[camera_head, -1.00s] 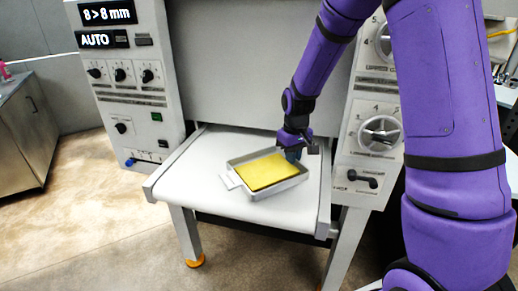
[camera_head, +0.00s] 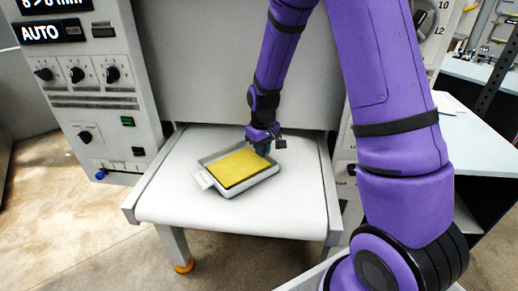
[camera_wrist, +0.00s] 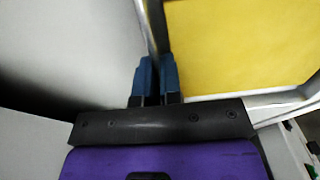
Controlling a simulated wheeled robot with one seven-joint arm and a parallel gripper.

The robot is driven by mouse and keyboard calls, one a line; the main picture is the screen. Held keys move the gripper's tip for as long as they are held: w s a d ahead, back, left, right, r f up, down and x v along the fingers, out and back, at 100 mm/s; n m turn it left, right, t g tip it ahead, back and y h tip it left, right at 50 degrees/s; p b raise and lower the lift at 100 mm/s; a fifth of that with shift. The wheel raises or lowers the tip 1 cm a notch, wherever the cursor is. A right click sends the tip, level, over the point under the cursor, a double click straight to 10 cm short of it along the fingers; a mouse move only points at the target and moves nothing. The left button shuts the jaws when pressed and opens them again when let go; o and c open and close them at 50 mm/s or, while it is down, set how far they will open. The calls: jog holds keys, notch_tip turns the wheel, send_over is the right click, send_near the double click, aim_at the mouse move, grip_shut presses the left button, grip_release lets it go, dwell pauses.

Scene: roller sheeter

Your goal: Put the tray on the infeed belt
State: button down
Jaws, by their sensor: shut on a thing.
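The tray (camera_head: 228,191) is a shallow pale metal tray with a flat yellow slab (camera_head: 238,167) in it and a small tab at its left end. It lies on, or just over, the white infeed belt (camera_head: 270,212); I cannot tell whether it touches. My gripper (camera_head: 263,148) is at the tray's far right corner. In the wrist view my gripper's blue fingers (camera_wrist: 154,75) are shut on the tray's rim (camera_wrist: 151,25), with the yellow slab (camera_wrist: 240,45) to their right. The fingertips are partly hidden in the head view.
The machine's control panel (camera_head: 98,95) with knobs and buttons stands left of the belt. A grey upright panel (camera_head: 195,65) rises behind the belt. The belt's front half is bare. A white table (camera_head: 475,150) stands at the right.

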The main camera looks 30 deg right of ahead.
jog(key=shift+f, duration=0.2)
jog(key=shift+f, duration=0.15)
jog(key=c, duration=1.3)
grip_release()
jog(key=s+r+t, duration=0.1)
jog(key=s+r, duration=0.2)
jog(key=r, duration=0.7)
jog(key=s+r, duration=0.3)
jog(key=r, duration=0.7)
jog(key=s+r+t, duration=0.1)
jog(key=s+r, duration=0.2)
jog(key=s, duration=0.4)
jog(key=s+a+r+m+t, duration=0.1)
jog(key=s+r, duration=0.3)
jog(key=s, duration=0.3)
jog(key=s+r+m+t, duration=0.1)
jog(key=s+r+t, duration=0.1)
jog(key=s, duration=0.5)
jog(key=shift+a+r, duration=0.35)
jog(key=shift+r, duration=0.4)
